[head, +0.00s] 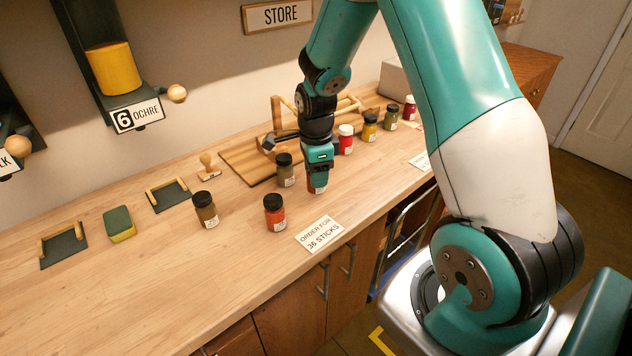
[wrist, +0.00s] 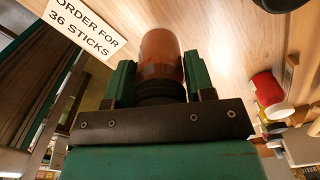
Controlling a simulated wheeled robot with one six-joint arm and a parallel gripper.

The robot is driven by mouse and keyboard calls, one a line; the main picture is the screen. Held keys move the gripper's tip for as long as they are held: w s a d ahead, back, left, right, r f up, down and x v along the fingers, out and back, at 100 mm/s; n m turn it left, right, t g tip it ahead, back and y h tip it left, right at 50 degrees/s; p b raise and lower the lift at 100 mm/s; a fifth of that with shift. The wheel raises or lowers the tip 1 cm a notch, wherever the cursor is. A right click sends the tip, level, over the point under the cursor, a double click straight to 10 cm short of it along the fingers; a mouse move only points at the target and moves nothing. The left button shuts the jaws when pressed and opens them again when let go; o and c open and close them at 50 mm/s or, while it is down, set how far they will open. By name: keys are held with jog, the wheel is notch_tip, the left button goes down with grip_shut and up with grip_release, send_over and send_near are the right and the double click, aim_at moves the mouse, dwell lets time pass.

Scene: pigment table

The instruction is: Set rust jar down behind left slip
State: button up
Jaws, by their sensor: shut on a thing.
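The rust jar (head: 317,186) is between the fingers of my gripper (head: 319,170). In the wrist view my gripper (wrist: 152,84) is shut on the rust jar (wrist: 160,56), around its dark lid end. The left slip (head: 320,233), reading "ORDER FOR 36 STICKS", lies flat near the table's front edge. It also shows at the upper left in the wrist view (wrist: 75,27). The held jar is behind the slip in the head view; I cannot tell whether its base touches the table.
An orange-red jar (head: 274,213) stands left of the slip, a brown jar (head: 205,210) farther left. A grey-olive jar (head: 285,171) stands close behind-left of my gripper. A white-lidded red jar (head: 346,141) and several others stand right. A second slip (head: 421,161) lies right.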

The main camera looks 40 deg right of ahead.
jog(key=shift+f, duration=1.95)
jog(key=shift+f, duration=0.2)
jog(key=o, duration=1)
jog(key=shift+c, duration=0.2)
jog(key=shift+r, duration=0.15)
